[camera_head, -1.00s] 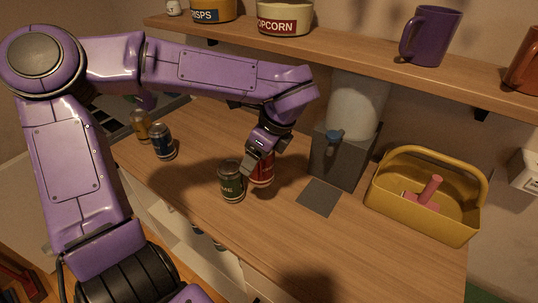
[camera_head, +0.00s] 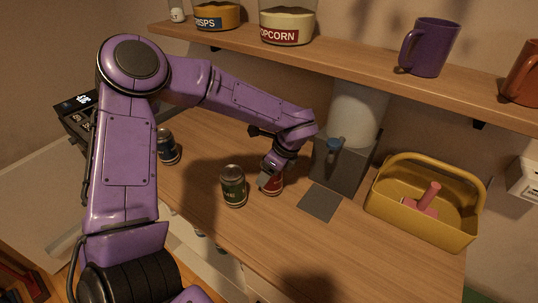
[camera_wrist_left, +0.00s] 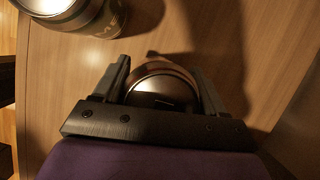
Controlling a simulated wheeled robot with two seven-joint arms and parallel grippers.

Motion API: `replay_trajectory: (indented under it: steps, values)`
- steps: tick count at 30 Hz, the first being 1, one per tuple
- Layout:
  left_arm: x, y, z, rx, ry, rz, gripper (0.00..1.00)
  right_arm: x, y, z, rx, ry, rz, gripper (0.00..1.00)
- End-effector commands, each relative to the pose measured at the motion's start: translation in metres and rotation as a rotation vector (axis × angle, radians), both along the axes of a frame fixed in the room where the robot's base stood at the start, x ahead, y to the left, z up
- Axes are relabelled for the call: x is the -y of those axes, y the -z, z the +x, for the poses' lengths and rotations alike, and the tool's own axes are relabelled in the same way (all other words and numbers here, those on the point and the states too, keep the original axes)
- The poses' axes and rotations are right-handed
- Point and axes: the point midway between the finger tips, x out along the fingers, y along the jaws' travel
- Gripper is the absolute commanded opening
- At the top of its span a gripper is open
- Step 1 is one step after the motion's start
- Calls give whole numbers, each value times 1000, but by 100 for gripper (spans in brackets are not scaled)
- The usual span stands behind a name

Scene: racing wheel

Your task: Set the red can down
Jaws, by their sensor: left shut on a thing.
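The red can (camera_head: 273,183) stands on or just above the wooden counter, in front of the grey dispenser; I cannot tell if its base touches. My left gripper (camera_head: 270,178) reaches down over it and is shut on it. In the left wrist view the can's metal top (camera_wrist_left: 162,84) sits between the two fingers of my left gripper (camera_wrist_left: 165,80). A dark green can (camera_head: 233,187) stands close to the left of the red can, apart from it. It also shows at the top left of the wrist view (camera_wrist_left: 85,17). My right gripper is not in view.
A grey dispenser (camera_head: 338,163) with a dark pad (camera_head: 320,203) stands to the right. A yellow basket (camera_head: 420,218) is farther right. A dark blue can (camera_head: 167,148) stands at left. A shelf (camera_head: 380,72) with tubs and mugs runs above. The front counter is clear.

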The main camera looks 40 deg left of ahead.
Motion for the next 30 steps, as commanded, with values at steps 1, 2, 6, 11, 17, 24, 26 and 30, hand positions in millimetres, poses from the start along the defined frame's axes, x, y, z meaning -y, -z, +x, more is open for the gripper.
replay_trajectory:
  steps: [1,2,6,11,17,24,26,30]
  values:
    - [0,1,0,1,0,0,26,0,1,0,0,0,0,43]
    - [0,2,0,1,0,0,26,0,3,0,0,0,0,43]
    - [0,3,0,0,0,0,87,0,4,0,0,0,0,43]
    - [0,3,0,0,0,0,97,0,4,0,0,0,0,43]
    - [0,-2,0,0,0,0,97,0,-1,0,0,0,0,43]
    - [18,-43,6,6,0,4,97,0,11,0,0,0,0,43]
    - [25,-58,7,6,1,2,97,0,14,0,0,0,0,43]
    - [37,-88,11,3,2,2,97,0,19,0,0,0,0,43]
